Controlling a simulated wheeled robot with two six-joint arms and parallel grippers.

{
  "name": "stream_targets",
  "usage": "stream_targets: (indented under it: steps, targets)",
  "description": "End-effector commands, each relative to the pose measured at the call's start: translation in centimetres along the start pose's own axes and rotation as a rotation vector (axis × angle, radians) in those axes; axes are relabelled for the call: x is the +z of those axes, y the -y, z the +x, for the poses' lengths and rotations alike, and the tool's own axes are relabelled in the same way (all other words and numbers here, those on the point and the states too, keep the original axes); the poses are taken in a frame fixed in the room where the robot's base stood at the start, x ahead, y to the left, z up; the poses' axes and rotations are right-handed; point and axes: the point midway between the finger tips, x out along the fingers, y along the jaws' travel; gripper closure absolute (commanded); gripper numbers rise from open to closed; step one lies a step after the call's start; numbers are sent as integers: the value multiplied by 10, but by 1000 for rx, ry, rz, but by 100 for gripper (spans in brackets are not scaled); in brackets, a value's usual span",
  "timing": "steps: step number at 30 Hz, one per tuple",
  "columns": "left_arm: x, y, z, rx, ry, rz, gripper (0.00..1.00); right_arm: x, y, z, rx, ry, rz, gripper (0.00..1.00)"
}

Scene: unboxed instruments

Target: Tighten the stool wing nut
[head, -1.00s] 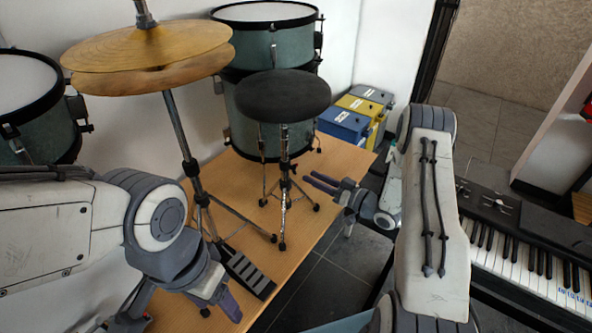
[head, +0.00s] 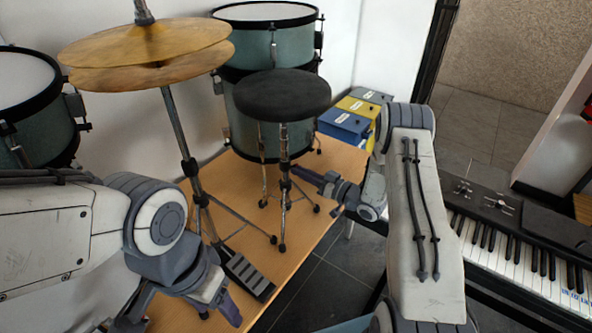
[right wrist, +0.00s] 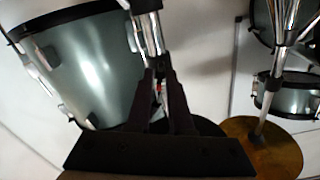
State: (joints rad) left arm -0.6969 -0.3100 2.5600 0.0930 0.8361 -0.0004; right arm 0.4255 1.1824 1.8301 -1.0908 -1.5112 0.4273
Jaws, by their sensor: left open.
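The drum stool has a round black seat (head: 282,95) and a chrome post with tripod legs (head: 284,190). It stands upright on the wooden platform. My right gripper (head: 298,171) reaches in from the right, its fingertips at the stool's post just below the seat. In the right wrist view its two dark fingers (right wrist: 159,75) point at the chrome post (right wrist: 148,32) with a narrow gap between them. The wing nut is too small and too covered by the fingers to make out. My left gripper (head: 222,312) is open and empty at the lower left, well away from the stool.
A cymbal stand with two brass cymbals (head: 145,55) and a pedal (head: 248,275) stand left of the stool. Teal drums (head: 265,45) are close behind it. Blue and yellow boxes (head: 345,124) lie beyond the platform (head: 310,240). A keyboard (head: 525,250) is at the right.

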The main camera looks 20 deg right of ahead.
Motion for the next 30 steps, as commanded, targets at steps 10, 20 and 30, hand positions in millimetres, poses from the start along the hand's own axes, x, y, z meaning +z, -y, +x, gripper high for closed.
stream_targets:
  steps: [10,20,30]
  targets:
    - [0,0,0,0,0,0,38,0,0,0,-1,1,1,100]
    - [-1,-1,-12,0,0,0,38,0,1,-1,0,2,335,100]
    - [-1,-1,-12,0,0,0,38,2,1,-1,-1,3,424,100]
